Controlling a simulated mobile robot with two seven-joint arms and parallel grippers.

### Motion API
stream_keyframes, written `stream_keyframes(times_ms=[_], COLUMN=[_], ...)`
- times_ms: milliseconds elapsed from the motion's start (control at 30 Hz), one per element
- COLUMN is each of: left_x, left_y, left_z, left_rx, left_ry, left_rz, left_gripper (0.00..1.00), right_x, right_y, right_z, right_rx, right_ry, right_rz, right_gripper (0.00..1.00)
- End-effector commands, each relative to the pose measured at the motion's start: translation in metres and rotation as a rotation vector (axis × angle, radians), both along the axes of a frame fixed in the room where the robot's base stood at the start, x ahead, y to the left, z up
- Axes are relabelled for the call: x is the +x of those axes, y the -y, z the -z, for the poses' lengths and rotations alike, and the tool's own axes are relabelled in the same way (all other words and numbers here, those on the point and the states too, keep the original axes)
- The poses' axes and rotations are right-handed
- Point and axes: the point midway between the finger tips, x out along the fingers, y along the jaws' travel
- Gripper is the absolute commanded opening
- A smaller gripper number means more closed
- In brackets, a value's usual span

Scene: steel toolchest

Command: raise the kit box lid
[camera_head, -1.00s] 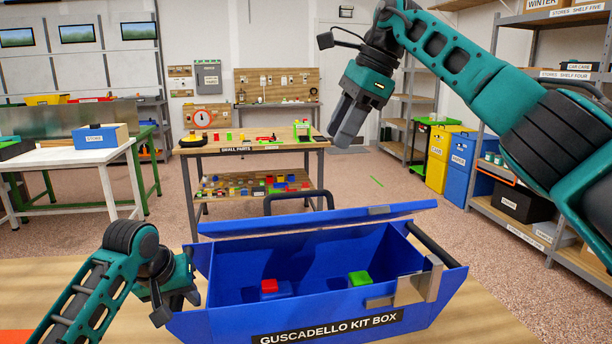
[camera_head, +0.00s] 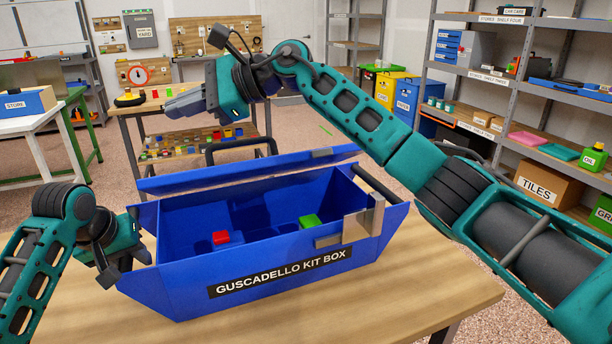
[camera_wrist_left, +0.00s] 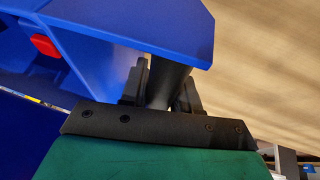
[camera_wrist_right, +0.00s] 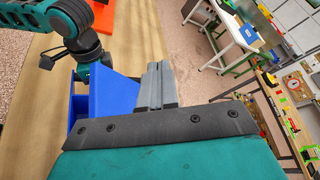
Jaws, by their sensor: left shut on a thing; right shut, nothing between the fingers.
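The blue kit box (camera_head: 190,277) stands on the wooden table, its front labelled GUSCADELLO KIT BOX. Its lid (camera_head: 200,181) is open along the back rim, seen nearly edge-on, with a black handle (camera_head: 211,153) behind it. A red block (camera_head: 221,237) and a green block (camera_head: 309,221) are inside. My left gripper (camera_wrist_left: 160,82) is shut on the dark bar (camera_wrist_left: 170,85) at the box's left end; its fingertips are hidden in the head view. My right gripper (camera_head: 183,101) is shut and empty, in the air above and behind the lid's left part, apart from it.
A metal latch plate (camera_head: 362,222) is at the box's front right corner, and a dark bar (camera_head: 376,184) spans its right end. The wooden table (camera_head: 420,290) is clear in front and to the right. A parts bench (camera_head: 150,105) and shelves (camera_head: 530,75) stand farther back.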

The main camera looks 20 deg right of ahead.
Motion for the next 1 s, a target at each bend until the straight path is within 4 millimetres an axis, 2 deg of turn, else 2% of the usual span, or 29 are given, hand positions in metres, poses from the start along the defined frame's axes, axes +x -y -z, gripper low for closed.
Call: stream_keyframes(times_ms=[33,167,300,433,567,767,1000], left_x=[-0.002,-0.002,-0.002,-0.002,-0.002,-0.002,-0.002], left_y=[-0.003,-0.003,-0.003,-0.003,-0.003,-0.002,-0.002], left_z=[0.008,0.008,0.008,0.008,0.008,0.008,0.008], left_rx=[0.010,0.010,0.010,0.010,0.010,0.010,0.010], left_ry=[-0.016,-0.016,-0.016,-0.016,-0.016,-0.016,-0.016], left_rz=[0.000,0.000,0.000,0.000,0.000,0.000,0.000], left_gripper=[0.00,0.00,0.00,0.00,0.00,0.00,0.00], right_x=[-0.006,-0.019,-0.033,-0.045,-0.059,-0.085,-0.130], right_y=[-0.007,-0.011,0.006,0.031,0.057,0.094,0.134], right_z=[0.000,-0.014,-0.023,-0.017,0.005,0.056,0.116], right_rx=[0.087,0.323,0.548,0.706,0.810,0.889,0.927], right_ry=[0.029,0.108,0.165,0.188,0.186,0.149,0.089], right_rz=[0.001,0.048,0.142,0.256,0.379,0.572,0.807], right_gripper=[0.00,0.00,0.00,0.00,0.00,0.00,0.00])
